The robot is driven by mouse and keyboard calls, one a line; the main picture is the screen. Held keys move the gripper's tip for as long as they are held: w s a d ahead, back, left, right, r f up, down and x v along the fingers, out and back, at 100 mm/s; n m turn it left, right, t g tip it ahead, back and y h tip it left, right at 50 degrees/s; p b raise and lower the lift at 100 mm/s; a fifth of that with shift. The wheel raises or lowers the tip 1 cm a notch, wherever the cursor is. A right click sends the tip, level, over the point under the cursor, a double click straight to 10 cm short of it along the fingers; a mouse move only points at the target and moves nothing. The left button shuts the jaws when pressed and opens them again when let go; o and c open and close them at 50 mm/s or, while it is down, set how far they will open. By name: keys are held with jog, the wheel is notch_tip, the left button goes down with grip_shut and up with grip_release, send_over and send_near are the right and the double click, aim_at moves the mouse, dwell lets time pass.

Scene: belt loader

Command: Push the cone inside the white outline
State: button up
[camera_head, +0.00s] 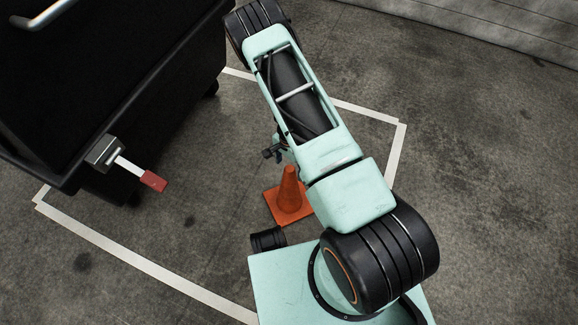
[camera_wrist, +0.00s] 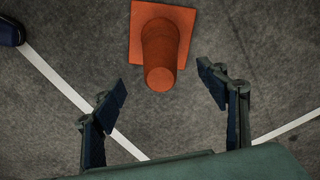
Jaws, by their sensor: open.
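The orange cone (camera_head: 289,190) stands upright on its square base on the concrete floor, beside my arm in the head view. In the wrist view the cone (camera_wrist: 160,50) is at the top centre, its tip towards me. My gripper (camera_wrist: 162,76) is open, with one finger on each side of the cone's tip and no visible contact. The white outline (camera_head: 140,262) surrounds the cone's base in the head view, partly hidden by my arm and body.
A large black cart (camera_head: 110,80) stands at the upper left, over part of the outline. A red-tipped lever (camera_head: 153,181) sticks out from it. A dark blue object (camera_wrist: 10,32) shows at the wrist view's left edge. The floor at the right is clear.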

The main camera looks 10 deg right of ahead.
aim_at(290, 180)
jog(key=shift+f, duration=0.1)
notch_tip(290, 180, down, 11)
jog(key=b, duration=0.3)
jog(key=shift+r, duration=0.2)
jog(key=shift+c, duration=0.4)
jog(key=c, duration=1.6)
